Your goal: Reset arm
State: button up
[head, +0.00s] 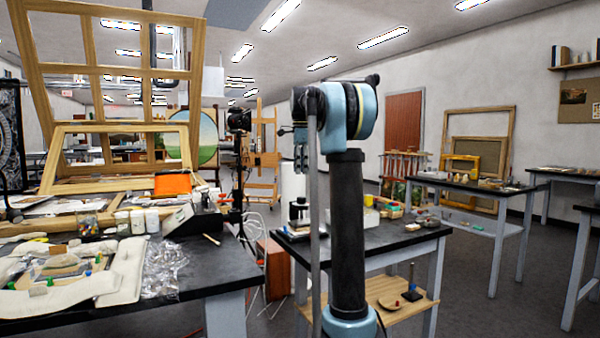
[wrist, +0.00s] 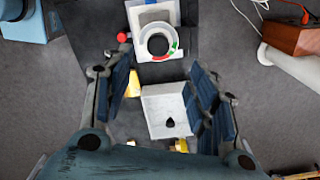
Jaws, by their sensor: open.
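My arm stands upright in the middle of the head view, a dark tube with a blue and black joint at its top. It hides part of a dark-topped table (head: 400,238) behind it. In the wrist view my gripper (wrist: 161,82) is open, with its two blue-padded fingers apart and nothing held between them. Below it lies a white tray (wrist: 156,102) with a small dark object (wrist: 169,124) in it. A white round device (wrist: 158,43) with red and green marks is beyond the tray. I cannot tell the exact height of the gripper above them.
A black workbench (head: 210,265) at left holds jars, a plastic bag and a padded tray of pieces, with a wooden frame (head: 115,185) behind. A red-brown box (head: 277,268) and cables are on the floor. Grey floor (head: 490,290) is free at right, between tables.

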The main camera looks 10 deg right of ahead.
jog(key=s+f+n+t, duration=0.1)
jog(key=s+f+n, duration=0.5)
jog(key=s, duration=0.7)
jog(key=s+f+n, duration=0.4)
jog(key=s+f, duration=0.4)
jog(key=s, duration=0.4)
jog(key=s+f+n, duration=0.4)
jog(key=s+f, duration=0.5)
jog(key=f, duration=0.3)
jog(key=s+f+n+t, duration=0.1)
jog(key=s+f+n, duration=0.3)
jog(key=s+f, duration=0.6)
jog(key=shift+s+f+n, duration=0.15)
jog(key=shift+f+n, duration=0.25)
jog(key=shift+f, duration=0.5)
jog(key=shift+w+f, duration=0.2)
jog(key=shift+w, duration=0.25)
